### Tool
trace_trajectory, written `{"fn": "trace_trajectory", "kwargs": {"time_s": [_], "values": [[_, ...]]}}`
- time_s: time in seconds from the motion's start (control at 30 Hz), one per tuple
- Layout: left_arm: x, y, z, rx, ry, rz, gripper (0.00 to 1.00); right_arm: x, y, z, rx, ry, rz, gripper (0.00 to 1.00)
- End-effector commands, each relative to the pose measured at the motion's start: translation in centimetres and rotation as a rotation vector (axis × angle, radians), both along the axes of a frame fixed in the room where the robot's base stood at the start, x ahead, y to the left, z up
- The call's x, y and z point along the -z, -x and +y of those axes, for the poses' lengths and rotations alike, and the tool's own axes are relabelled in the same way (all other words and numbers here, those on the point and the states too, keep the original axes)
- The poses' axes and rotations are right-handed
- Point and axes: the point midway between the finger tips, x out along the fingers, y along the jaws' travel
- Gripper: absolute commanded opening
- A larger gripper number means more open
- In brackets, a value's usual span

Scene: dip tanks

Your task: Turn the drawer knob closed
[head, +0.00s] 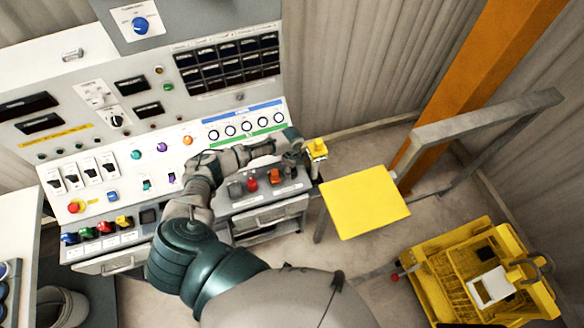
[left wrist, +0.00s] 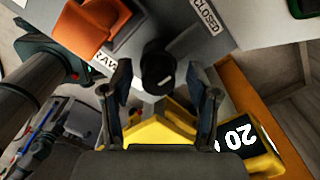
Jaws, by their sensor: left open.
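A black knob (left wrist: 157,72) sits on the grey panel, with a "CLOSED" label (left wrist: 205,15) beside it in the left wrist view. My left gripper (left wrist: 160,105) is open, with one finger on each side of the knob in this view. I cannot tell whether the fingers touch it. In the head view my left gripper (head: 293,148) is over the right end of the console, and its own parts largely hide the knob. An orange knob (left wrist: 88,28) is close by on the same panel. My right gripper is not in view.
A red knob (head: 252,184) stands left of the orange one. Drawers (head: 270,216) are below the panel. A yellow box (head: 317,150) is just right of the gripper. A yellow plate (head: 364,202) and yellow cart (head: 480,275) stand further right, with bare floor between.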

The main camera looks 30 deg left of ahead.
Motion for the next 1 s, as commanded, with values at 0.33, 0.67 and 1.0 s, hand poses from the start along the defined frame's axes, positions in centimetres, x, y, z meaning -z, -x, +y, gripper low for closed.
{"fn": "trace_trajectory", "kwargs": {"time_s": [0.33, 0.67, 1.0], "values": [[-5.6, -0.1, 0.1, 0.002, 0.001, -0.003, 0.59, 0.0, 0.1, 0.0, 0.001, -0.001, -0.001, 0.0], [-11.1, -0.2, 0.2, 0.0, 0.001, 0.0, 0.59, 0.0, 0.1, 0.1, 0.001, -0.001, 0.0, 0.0], [-11.8, -0.2, 0.2, -0.001, 0.001, 0.001, 0.59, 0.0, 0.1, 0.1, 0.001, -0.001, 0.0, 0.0]]}}
